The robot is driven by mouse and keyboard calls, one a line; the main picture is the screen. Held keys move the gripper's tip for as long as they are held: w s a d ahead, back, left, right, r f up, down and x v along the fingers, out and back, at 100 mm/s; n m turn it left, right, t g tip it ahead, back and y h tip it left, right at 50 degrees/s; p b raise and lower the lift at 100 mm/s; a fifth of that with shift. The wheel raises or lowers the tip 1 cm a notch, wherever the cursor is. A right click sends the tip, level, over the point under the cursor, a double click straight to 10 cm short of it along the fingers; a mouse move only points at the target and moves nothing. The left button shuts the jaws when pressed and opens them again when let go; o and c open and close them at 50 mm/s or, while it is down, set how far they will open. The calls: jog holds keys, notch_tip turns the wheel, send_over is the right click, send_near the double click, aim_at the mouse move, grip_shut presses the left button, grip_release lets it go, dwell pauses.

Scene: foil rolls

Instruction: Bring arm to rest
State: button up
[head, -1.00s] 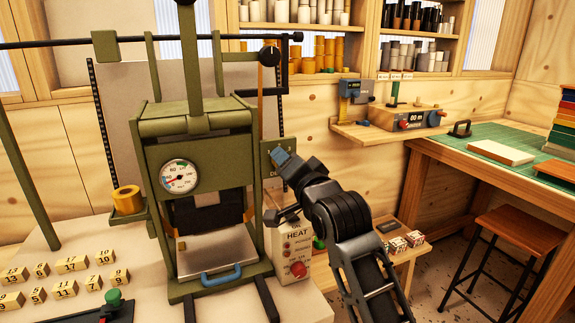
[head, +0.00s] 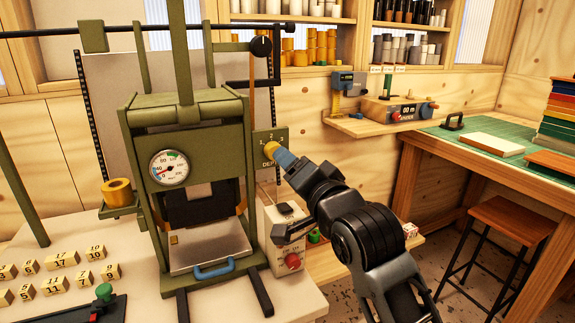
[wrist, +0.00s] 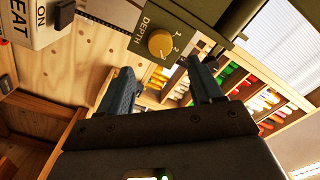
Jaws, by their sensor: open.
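My arm reaches up from the lower right in the head view, and my gripper (head: 281,155) is at the green plate marked DEPTH on the press's right side. In the wrist view my gripper (wrist: 160,82) is open, with its two dark fingers apart and nothing between them. The yellow depth knob (wrist: 161,43) shows just beyond the fingertips, with the numbers 1, 2, 3 around it. In the head view the knob (head: 271,148) is partly beside the blue fingertips. I cannot tell whether they touch.
The green press (head: 190,130) with its gauge stands left of my gripper. The HEAT box (head: 286,240) sits below my wrist. A wall shelf (head: 375,126) and a green-topped bench (head: 480,140) are to the right. Open air lies between arm and bench.

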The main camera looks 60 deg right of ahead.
jog(key=shift+s+a, duration=0.15)
jog(key=shift+s, duration=0.05)
dwell(0.5)
jog(key=s+a+f+n+y, duration=0.3)
jog(key=s+a+f+n, duration=0.15)
jog(key=a+f, duration=0.25)
jog(key=s+a+f+n+y, duration=0.2)
jog(key=s+a+f+n, duration=0.25)
jog(key=a+f, duration=0.2)
jog(key=s+a+f+n+y, duration=0.1)
jog(key=s+a+n, duration=0.3)
jog(key=s, duration=0.4)
jog(key=s+a+f+n+y, duration=0.2)
jog(key=s+a+n+y, duration=0.2)
jog(key=s, duration=0.5)
jog(key=shift+s+a, duration=0.3)
jog(key=shift+a, duration=0.8)
